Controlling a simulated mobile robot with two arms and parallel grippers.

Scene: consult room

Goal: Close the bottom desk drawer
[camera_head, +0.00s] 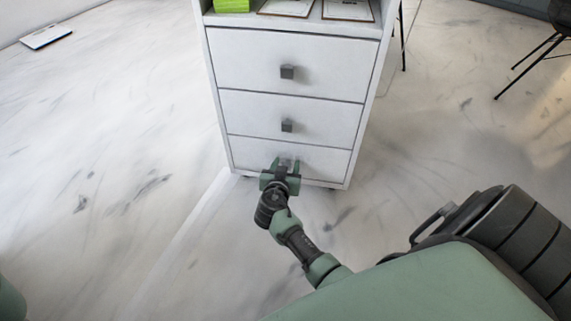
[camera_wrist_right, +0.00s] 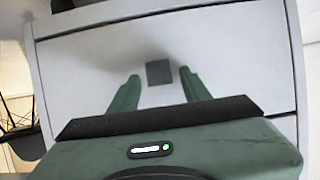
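The white desk drawer unit (camera_head: 211,75) stands ahead of me with a stack of three drawers. The bottom drawer (camera_head: 322,160) is the lowest front and looks about flush with the frame in the head view. My right gripper (camera_head: 281,165) is in front of it and hides part of its front. In the right wrist view, the drawer's dark square handle (camera_wrist_right: 159,72) lies between and just beyond the two green fingers (camera_wrist_right: 158,88). The fingers are apart, with nothing held between them. Whether they touch the drawer front is unclear. My left gripper is out of view.
The middle drawer (camera_head: 335,115) and top drawer (camera_head: 335,65) above are shut. A green item (camera_head: 231,5) and clipboards (camera_head: 347,9) lie on the shelf above. A clipboard (camera_head: 46,36) lies on the floor at far left. A dark chair (camera_head: 560,25) stands at right. Floor beside the unit is clear.

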